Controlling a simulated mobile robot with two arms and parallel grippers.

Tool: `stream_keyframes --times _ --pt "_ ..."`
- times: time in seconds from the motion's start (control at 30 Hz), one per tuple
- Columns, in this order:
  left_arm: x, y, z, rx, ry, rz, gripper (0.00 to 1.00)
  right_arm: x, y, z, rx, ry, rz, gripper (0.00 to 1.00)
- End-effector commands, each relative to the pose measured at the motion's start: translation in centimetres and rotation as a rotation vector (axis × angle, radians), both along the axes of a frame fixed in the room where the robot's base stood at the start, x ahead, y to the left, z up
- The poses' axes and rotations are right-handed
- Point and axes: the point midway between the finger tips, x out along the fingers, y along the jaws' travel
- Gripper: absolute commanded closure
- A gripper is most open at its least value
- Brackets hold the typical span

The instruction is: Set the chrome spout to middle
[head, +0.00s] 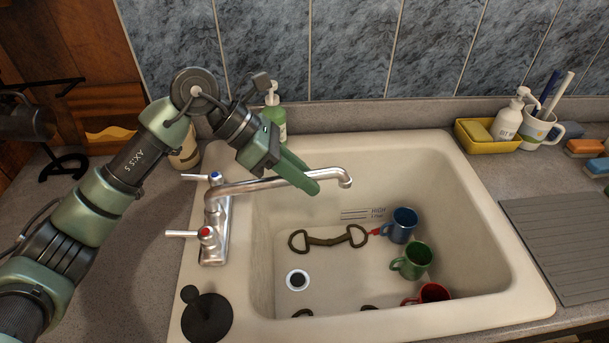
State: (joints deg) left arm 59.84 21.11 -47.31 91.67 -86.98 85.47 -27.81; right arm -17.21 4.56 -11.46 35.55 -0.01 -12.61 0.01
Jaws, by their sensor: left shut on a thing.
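The chrome spout (247,184) runs from the faucet body at the sink's left rim out to the right over the basin, its curved tip (345,177) above the back part of the sink (455,157). The faucet has a blue-marked handle (215,178) and a red-marked handle (205,233). My left gripper (304,182) reaches down from behind the spout and is shut on it, between its middle and its tip. One green finger shows clearly; the grasp itself is partly hidden. My right gripper is not in view.
The basin holds a bridle bit (326,241), a blue mug (402,225), a green mug (411,261) and a red mug (433,293). A black plunger-like object (207,318) sits at the front left rim. A yellow caddy (487,141) stands back right.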

Motion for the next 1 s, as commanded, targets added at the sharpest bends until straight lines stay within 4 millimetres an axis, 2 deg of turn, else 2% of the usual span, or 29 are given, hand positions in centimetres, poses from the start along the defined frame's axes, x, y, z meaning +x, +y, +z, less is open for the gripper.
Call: stream_keyframes --times 0.07,0.1,0.17,0.57,1.0 --pt "0.0 0.0 0.1 -0.002 -0.001 0.001 1.0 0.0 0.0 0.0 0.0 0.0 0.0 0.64" --pt "0.0 0.0 0.1 -0.002 -0.001 0.001 0.75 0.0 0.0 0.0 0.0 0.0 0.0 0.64" --pt "0.0 0.0 0.1 -0.002 -0.001 0.001 0.59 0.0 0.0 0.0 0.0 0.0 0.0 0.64" --pt "0.2 0.5 0.3 0.0 -0.002 0.004 0.59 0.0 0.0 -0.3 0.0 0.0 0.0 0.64" --pt "1.2 5.1 4.9 0.0 -0.003 0.004 0.59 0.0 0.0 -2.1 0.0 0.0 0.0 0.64"
